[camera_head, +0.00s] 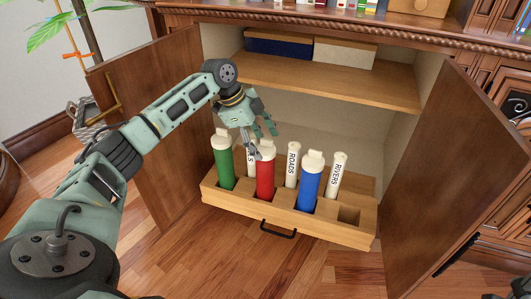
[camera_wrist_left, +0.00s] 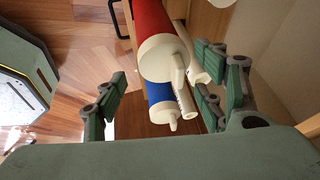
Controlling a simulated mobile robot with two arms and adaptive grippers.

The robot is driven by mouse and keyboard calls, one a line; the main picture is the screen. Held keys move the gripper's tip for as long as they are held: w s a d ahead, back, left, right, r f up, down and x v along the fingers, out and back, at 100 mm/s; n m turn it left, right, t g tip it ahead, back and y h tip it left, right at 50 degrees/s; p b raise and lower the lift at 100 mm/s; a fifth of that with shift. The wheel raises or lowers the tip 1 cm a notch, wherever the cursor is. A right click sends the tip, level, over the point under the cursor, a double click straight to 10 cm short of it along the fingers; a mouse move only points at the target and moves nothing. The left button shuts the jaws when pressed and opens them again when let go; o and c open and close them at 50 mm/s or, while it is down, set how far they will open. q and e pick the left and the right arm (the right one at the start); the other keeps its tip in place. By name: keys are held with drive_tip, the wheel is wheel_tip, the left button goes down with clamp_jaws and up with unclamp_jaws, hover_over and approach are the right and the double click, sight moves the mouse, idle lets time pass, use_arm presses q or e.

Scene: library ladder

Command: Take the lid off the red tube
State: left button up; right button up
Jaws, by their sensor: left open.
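The red tube (camera_head: 265,182) stands upright in the wooden rack (camera_head: 300,222) and wears a cream lid (camera_head: 268,152) with a raised tab. My left gripper (camera_head: 262,138) is open just above and around the lid, coming from behind and left. In the left wrist view, the red tube (camera_wrist_left: 152,16) runs in from the top and its lid (camera_wrist_left: 162,57) lies between the two spread green finger pads (camera_wrist_left: 160,98). A gap shows on the left; on the right a finger is closer. Contact cannot be told. My right gripper is not in view.
A green tube (camera_head: 223,168) stands left of the red one and a blue tube (camera_head: 309,190) right. White tubes labelled ROADS (camera_head: 292,166) and RIVERS (camera_head: 338,176) stand behind. Open cabinet doors flank the rack (camera_head: 157,120) (camera_head: 455,165), with a shelf (camera_head: 320,79) above.

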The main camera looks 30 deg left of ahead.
use_arm(q)
drive_tip(key=shift+w+d+f, duration=0.2)
drive_tip(key=shift+f, duration=0.35)
drive_tip(key=shift+c, duration=0.4)
drive_tip(key=c, duration=0.7)
